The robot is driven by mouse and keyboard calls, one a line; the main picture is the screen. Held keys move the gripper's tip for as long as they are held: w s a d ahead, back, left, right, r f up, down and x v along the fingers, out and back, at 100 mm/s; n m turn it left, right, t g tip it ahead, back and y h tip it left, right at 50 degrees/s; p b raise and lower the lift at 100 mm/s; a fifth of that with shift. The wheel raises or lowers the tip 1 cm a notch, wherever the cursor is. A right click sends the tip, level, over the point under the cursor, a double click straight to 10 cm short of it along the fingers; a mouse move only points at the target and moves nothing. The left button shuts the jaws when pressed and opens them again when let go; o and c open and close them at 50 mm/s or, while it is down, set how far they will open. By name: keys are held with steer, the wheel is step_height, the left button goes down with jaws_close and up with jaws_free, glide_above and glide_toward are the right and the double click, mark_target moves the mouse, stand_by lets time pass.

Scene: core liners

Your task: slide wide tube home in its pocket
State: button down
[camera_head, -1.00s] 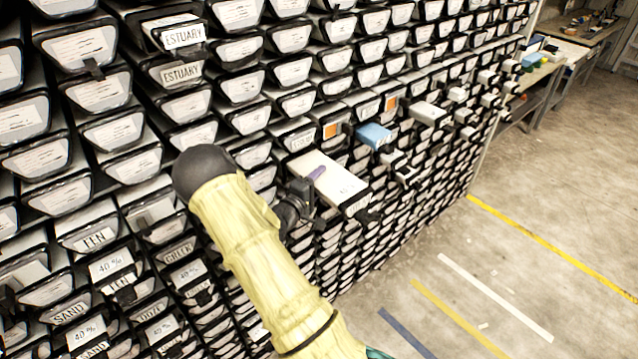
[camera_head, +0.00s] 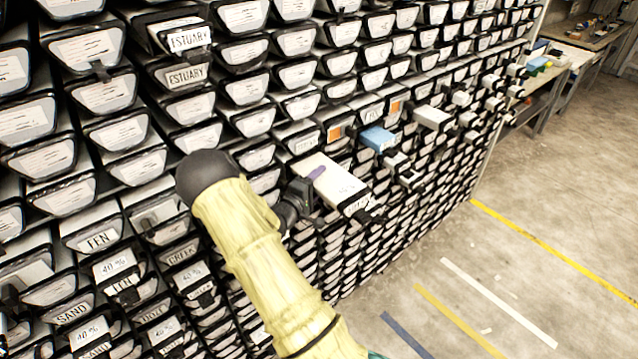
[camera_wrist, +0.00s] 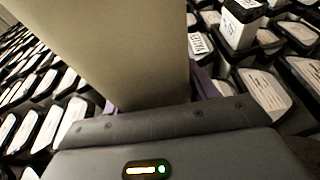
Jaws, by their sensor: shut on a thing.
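The wide tube (camera_head: 343,186) is a long box with a pale top and a black-rimmed labelled end. It sticks well out of the rack wall, in the middle of the head view. My gripper (camera_head: 312,178) is at its left side, with a purple finger pad against the pale top. In the wrist view the tube's beige face (camera_wrist: 125,40) fills the upper left, and my gripper (camera_wrist: 200,88) is shut on it. The inner end of the tube and its pocket opening are hidden.
The rack wall holds many labelled tube ends. Nearby, a blue box (camera_head: 377,138), a white box (camera_head: 433,117) and an orange-marked end (camera_head: 335,133) show to the right and above. Open concrete floor (camera_head: 530,240) with painted stripes lies at right; a bench (camera_head: 545,85) stands behind.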

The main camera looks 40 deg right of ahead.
mark_target(308, 172)
steer(key=shift+w+r, duration=0.2)
steer(key=shift+w, duration=0.55)
steer(key=shift+w, duration=0.2)
steer(key=shift+w, duration=0.15)
stand_by(0.3)
steer(key=shift+w, duration=0.3)
steer(key=shift+w+a, duration=0.15)
steer(key=shift+w, duration=0.85)
stand_by(0.3)
steer(key=shift+c, duration=1.9)
jaws_free()
